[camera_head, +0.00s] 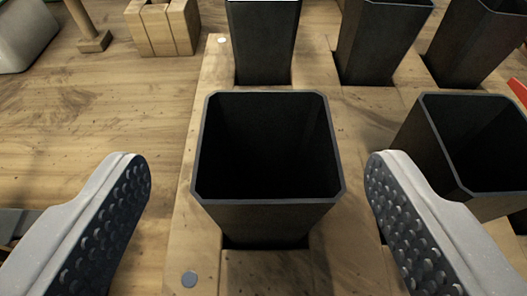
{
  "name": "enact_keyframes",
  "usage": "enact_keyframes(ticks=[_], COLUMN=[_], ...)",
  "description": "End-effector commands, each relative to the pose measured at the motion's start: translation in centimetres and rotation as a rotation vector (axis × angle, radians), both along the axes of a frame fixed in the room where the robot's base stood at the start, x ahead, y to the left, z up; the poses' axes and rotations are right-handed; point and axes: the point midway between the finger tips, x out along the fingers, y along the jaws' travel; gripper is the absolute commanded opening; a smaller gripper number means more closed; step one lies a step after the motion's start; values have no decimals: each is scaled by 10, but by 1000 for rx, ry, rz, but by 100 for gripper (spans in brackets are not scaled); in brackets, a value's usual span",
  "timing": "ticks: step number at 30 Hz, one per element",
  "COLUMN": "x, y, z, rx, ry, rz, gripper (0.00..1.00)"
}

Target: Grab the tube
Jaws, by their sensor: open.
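A dark square tube (265,222) with chamfered corners and an open top stands upright in a slot of a wooden rack (190,205), in the middle of the view. My gripper (258,178) is open and empty. Its left finger is left of the tube and its right finger is right of it, both with studded dark pads facing inward. Neither finger appears to touch the tube; a wider gap shows on the left. The inside of the tube is too dark to see into.
More dark tubes stand in the rack: one right (430,155), one behind (263,45), others at back right (375,45). A wooden block (163,28) and a wooden stand (95,42) are at back left. The wooden table (90,110) is clear at left.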

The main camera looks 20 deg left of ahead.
Motion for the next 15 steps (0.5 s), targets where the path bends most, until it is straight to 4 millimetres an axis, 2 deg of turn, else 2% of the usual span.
enact_keyframes(ticks=[8, 15], x=[12, 38], y=[2, 7], z=[-5, -17], rx=[1, -2], ry=[0, 2], rz=[-1, -1], gripper=[71, 71])
